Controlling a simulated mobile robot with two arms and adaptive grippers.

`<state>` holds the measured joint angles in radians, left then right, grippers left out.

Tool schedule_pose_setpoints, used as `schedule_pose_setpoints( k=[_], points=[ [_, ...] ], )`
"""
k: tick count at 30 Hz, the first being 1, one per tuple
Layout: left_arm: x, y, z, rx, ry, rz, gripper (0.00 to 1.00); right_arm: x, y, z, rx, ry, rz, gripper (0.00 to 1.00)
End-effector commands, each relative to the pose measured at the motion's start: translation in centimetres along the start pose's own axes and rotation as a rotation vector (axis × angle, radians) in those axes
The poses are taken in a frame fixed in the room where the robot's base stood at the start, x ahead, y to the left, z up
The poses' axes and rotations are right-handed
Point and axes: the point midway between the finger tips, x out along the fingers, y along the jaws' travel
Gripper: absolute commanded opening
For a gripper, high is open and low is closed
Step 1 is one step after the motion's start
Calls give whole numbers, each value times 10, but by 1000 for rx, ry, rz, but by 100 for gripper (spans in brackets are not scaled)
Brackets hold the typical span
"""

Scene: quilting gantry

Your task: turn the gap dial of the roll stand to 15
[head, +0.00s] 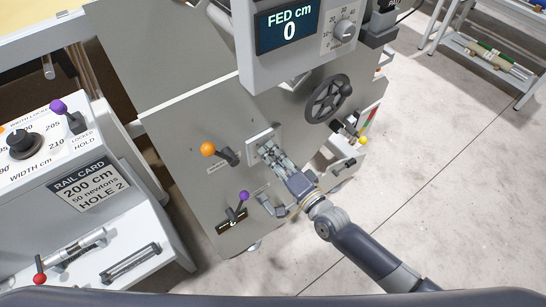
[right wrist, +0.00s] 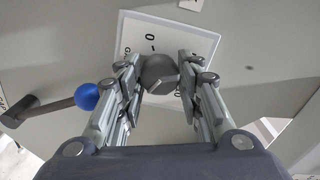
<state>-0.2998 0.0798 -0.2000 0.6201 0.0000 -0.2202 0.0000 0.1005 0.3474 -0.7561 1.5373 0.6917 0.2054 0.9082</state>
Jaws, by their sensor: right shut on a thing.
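The gap dial is a dark grey round knob (right wrist: 158,74) on a white square plate (right wrist: 186,36), seen in the right wrist view. A 0 is readable on the plate above the knob; other marks are partly covered. A pale line shows on the knob's near face, but its reading is unclear. My right gripper (right wrist: 158,82) is shut on the knob, a finger on each side. In the head view the right gripper (head: 268,152) reaches the plate (head: 258,134) on the grey roll stand (head: 180,120) and hides the knob. My left gripper is out of view.
Close to the dial are an orange-ball lever (head: 207,149), a purple-ball lever (head: 243,196) and a black handwheel (head: 329,98). A blue-ball lever (right wrist: 86,96) is left of the gripper in the wrist view. A display (head: 289,27) reads FED cm 0.

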Motion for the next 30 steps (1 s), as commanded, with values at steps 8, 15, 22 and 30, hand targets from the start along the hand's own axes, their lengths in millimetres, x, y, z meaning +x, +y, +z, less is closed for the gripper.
schedule_pose_setpoints(
  k=[8,15,22,30],
  points=[
    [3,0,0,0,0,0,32,-1,2,1,55,-2,4,10],
    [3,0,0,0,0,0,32,-1,2,1,61,-2,4,10],
    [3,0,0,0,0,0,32,-1,2,1,60,-2,4,49],
    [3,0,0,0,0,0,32,0,0,0,58,0,2,54]
  ],
)
